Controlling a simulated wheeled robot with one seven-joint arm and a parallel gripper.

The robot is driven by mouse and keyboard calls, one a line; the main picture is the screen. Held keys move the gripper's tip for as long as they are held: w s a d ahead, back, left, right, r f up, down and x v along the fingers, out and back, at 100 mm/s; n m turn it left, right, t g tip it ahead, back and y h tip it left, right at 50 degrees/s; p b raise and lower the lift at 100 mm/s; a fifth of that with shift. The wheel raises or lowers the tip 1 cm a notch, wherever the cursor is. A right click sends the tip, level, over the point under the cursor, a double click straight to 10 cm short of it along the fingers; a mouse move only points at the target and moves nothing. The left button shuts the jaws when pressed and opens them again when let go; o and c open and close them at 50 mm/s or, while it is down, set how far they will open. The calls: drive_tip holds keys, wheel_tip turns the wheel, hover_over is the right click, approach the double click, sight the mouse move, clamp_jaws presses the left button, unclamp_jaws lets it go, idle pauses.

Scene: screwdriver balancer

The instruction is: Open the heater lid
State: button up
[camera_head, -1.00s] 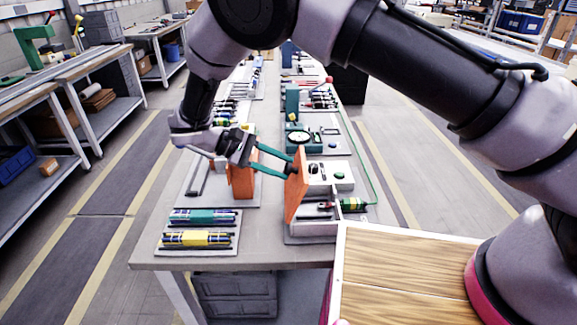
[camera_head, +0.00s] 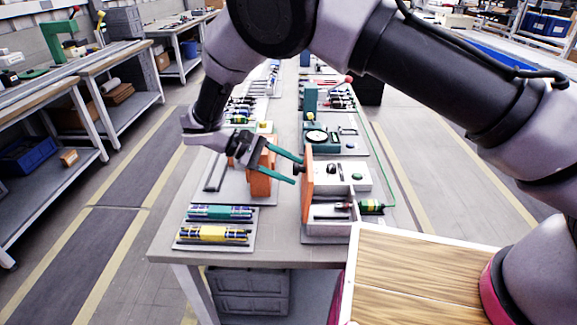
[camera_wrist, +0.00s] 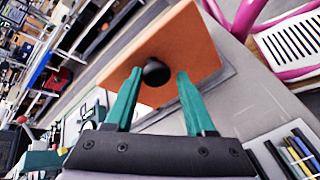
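The heater lid (camera_head: 307,186) is an orange panel with a black knob. It stands about upright at the left edge of the heater box (camera_head: 345,178), whose inside shows. My gripper (camera_head: 297,170) has two teal fingers and is on the left side of the lid, by the knob. In the wrist view, the orange lid (camera_wrist: 185,45) fills the upper middle. The black knob (camera_wrist: 156,72) shows between the spread fingers of my gripper (camera_wrist: 159,74), with gaps on both sides. It is not clear whether the fingertips touch the lid.
Another orange part (camera_head: 262,178) stands behind my gripper on the left board. A green-handled tool (camera_head: 371,206) lies at the box's right side. Blue and yellow tool packs (camera_head: 215,233) lie front left. A wood-topped tray (camera_head: 415,285) is at the front right.

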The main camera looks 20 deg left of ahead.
drive_tip(key=shift+o, duration=1.2)
drive_tip(key=shift+s+f, duration=0.15)
drive_tip(key=shift+s, duration=0.1)
drive_tip(key=shift+w, duration=0.15)
drive_tip(key=v, duration=1)
drive_tip(key=shift+a+r, duration=0.25)
drive_tip(key=shift+a, duration=0.05)
